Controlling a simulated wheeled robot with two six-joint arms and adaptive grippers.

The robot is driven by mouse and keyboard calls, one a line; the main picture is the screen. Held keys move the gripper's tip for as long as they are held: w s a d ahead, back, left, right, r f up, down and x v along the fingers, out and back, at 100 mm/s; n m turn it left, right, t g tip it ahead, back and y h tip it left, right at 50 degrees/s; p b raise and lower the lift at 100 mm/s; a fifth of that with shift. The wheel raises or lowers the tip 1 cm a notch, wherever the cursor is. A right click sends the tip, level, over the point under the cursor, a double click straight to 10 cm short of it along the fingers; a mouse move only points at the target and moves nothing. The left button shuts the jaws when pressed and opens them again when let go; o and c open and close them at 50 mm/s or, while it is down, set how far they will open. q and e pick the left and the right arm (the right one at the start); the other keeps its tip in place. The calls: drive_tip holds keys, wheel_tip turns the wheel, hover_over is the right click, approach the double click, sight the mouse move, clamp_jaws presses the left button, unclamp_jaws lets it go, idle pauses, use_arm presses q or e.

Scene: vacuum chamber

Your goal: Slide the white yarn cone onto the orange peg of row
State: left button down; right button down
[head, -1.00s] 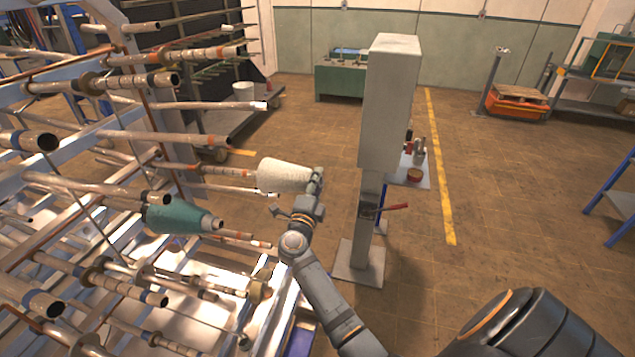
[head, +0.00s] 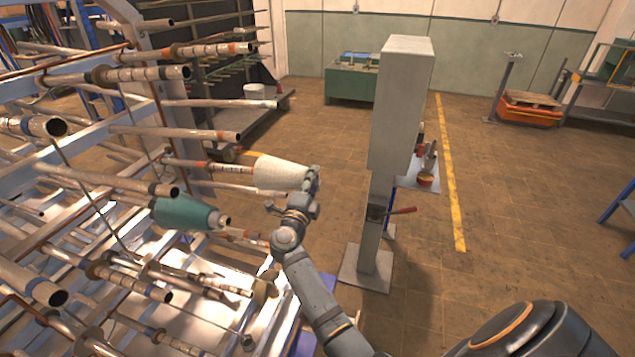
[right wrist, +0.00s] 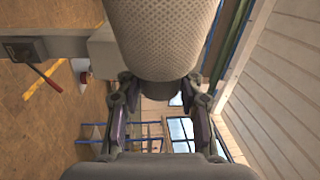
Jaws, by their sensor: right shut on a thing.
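In the right wrist view the cone (right wrist: 168,35) fills the top, in front of the two fingers (right wrist: 163,97). A peg with an orange band (head: 204,166) points at the cone's left end, and its tip is hidden there. I cannot tell how far inside it is. My left gripper is not in view.
A teal cone (head: 184,213) sits on a lower peg to the left. Several bare pegs stick out above and below. A grey post (head: 397,110) with a red handle (head: 402,210) stands close to the right of my gripper.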

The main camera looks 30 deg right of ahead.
sight(293, 177)
drive_tip(key=shift+w+a, duration=0.45)
drive_tip(key=shift+w, duration=0.05)
idle(1.7)
drive_tip(key=shift+w+a, duration=0.15)
drive_tip(key=shift+w+a+f+b, duration=0.2)
drive_tip(key=shift+w+a+b, duration=1.25)
drive_tip(key=shift+w, duration=0.25)
drive_tip(key=shift+p, duration=0.45)
idle(0.8)
